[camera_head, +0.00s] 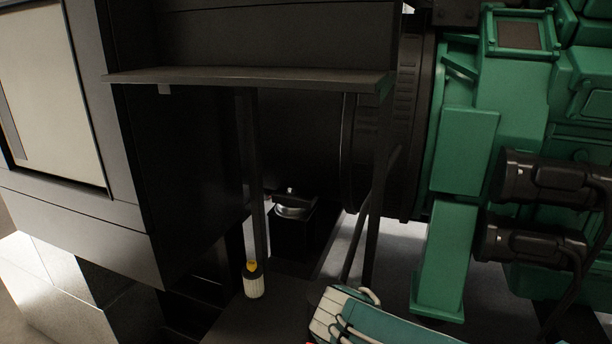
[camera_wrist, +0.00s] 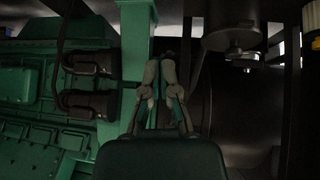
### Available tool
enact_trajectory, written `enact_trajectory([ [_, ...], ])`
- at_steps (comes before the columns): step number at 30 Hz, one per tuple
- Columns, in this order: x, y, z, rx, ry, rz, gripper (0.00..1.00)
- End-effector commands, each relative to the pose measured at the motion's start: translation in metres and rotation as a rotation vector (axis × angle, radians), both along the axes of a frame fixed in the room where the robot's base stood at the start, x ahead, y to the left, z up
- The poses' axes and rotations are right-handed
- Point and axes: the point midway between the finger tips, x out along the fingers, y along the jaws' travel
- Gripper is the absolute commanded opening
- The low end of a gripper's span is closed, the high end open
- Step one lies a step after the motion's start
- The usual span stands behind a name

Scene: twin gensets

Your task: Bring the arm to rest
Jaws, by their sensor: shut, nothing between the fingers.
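My gripper (camera_wrist: 160,66) shows in the middle of the wrist view, its two fingers drawn together, shut and empty. It points toward the green engine's upright leg (camera_wrist: 135,50), and I cannot tell how far apart they are. In the head view only a teal and white part of my arm (camera_head: 385,322) shows at the bottom edge. The gripper itself cannot be made out there.
A green engine (camera_head: 465,150) with two black cylinders stands at right. A dark shelf (camera_head: 250,78) juts out over thin posts. Below it sits a black box with a silver round fitting (camera_head: 293,207). A pale cylinder with a yellow top (camera_head: 253,283) stands nearby. A grey cabinet (camera_head: 75,220) stands left.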

Motion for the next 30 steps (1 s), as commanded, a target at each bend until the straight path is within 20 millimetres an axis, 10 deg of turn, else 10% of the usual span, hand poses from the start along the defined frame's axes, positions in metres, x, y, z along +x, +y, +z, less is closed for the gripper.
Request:
enact_trajectory([
  [7,-0.059,-0.042,0.025,0.036,0.129,0.062,0.0],
  [16,-0.123,-0.05,0.044,0.126,0.18,0.275,0.0],
  [30,-0.142,-0.043,0.05,0.15,0.164,0.397,0.0],
])
